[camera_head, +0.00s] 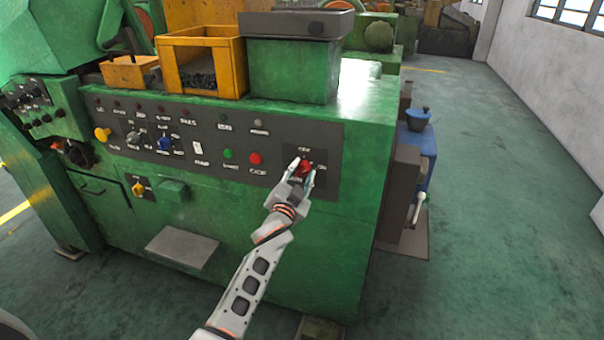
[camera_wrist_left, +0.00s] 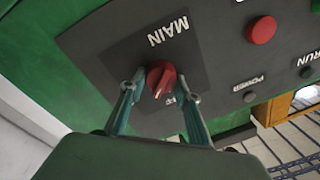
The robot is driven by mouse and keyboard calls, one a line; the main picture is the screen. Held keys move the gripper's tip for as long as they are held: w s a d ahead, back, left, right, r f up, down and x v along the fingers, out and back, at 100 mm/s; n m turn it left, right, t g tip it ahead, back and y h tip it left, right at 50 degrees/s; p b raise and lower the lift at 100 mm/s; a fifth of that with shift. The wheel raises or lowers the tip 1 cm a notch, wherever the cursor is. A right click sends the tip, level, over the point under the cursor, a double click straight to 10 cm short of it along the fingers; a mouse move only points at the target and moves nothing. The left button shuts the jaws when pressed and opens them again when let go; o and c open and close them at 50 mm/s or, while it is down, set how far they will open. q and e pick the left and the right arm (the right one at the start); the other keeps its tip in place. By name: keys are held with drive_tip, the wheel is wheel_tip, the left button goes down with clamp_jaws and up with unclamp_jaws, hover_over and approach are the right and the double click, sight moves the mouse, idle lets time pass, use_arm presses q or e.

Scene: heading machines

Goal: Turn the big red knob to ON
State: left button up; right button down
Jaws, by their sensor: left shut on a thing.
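The big red knob (camera_head: 305,165) sits at the right end of the dark control panel on the green machine. In the left wrist view the knob (camera_wrist_left: 160,77) is on a dark plate with the word MAIN beside it. Letters reading FF show near a fingertip, with part of that label covered. My left gripper (camera_head: 303,168) is shut on the knob, with one finger on each side of it. Its fingers (camera_wrist_left: 160,90) show in the wrist view too. A pale mark shows on the knob's lower side; its exact setting is hard to tell. My right gripper is not in view.
A red button (camera_head: 256,158) and a green button (camera_head: 228,154) are left of the knob. A yellow knob (camera_head: 102,134) is at the panel's far left. Orange bins (camera_head: 205,42) stand on the machine. Green floor (camera_head: 490,220) is open on the right.

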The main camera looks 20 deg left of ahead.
use_arm(q)
drive_tip(key=m, duration=0.5)
drive_tip(key=shift+f+h, duration=0.15)
drive_tip(key=shift+h, duration=0.25)
drive_tip(key=shift+f+m, duration=0.1)
drive_tip(key=shift+m, duration=1.6)
drive_tip(key=o, duration=1.1)
drive_tip(key=shift+o, duration=0.2)
drive_tip(key=shift+s, duration=0.15)
drive_tip(key=s, duration=1.1)
drive_tip(key=shift+s+a+f, duration=0.2)
drive_tip(key=shift+s+f, duration=0.2)
